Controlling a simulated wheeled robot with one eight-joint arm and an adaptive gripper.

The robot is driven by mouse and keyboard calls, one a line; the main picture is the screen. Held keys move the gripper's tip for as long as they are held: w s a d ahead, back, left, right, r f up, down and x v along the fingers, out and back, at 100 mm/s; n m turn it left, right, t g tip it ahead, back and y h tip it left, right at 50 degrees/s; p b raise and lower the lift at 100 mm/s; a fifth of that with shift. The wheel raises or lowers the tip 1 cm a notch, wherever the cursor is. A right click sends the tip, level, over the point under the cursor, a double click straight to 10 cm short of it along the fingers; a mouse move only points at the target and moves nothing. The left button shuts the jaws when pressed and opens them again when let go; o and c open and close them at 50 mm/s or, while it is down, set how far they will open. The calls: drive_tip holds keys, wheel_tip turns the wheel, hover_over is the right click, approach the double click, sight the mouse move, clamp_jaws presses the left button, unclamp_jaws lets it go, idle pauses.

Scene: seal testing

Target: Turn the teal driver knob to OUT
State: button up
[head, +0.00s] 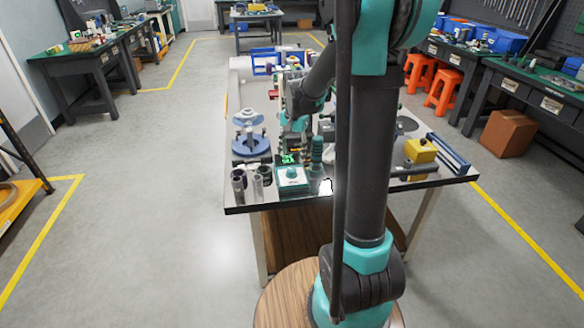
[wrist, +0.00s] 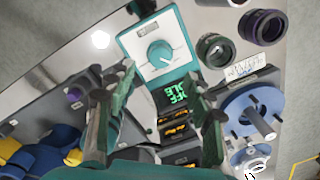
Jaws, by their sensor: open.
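The teal driver knob (wrist: 160,53) sits on the white face of a teal-edged driver box (wrist: 184,62) in the wrist view. A pale mark shows on the knob, but the labels around it are too small to read. In the head view the driver box (head: 293,186) stands at the table's front edge, with the knob (head: 291,173) on top. My gripper (wrist: 160,74) is open, with one finger on each side of the picture below the knob. Nothing is between the fingers, and they appear apart from the knob.
A display (wrist: 176,93) with green characters lies just below the box in the wrist view. Two dark-rimmed cylinders (wrist: 214,48) (wrist: 261,24) and a blue disc fixture (wrist: 251,112) stand to the right. In the head view a yellow block (head: 420,151) is at the table's right.

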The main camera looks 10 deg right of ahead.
sight(292, 169)
wheel_tip(292, 169, down, 6)
drive_tip(key=shift+w+a+f, duration=0.1)
drive_tip(key=shift+a+f, duration=0.05)
drive_tip(key=shift+f, duration=0.1)
drive_tip(key=shift+c, duration=0.3)
drive_tip(key=c, duration=1.1)
drive_tip(key=shift+n, duration=0.4)
drive_tip(key=n, duration=0.3)
drive_tip(key=shift+n, duration=0.3)
drive_tip(key=shift+w+n, duration=0.1)
drive_tip(key=shift+n, duration=1.6)
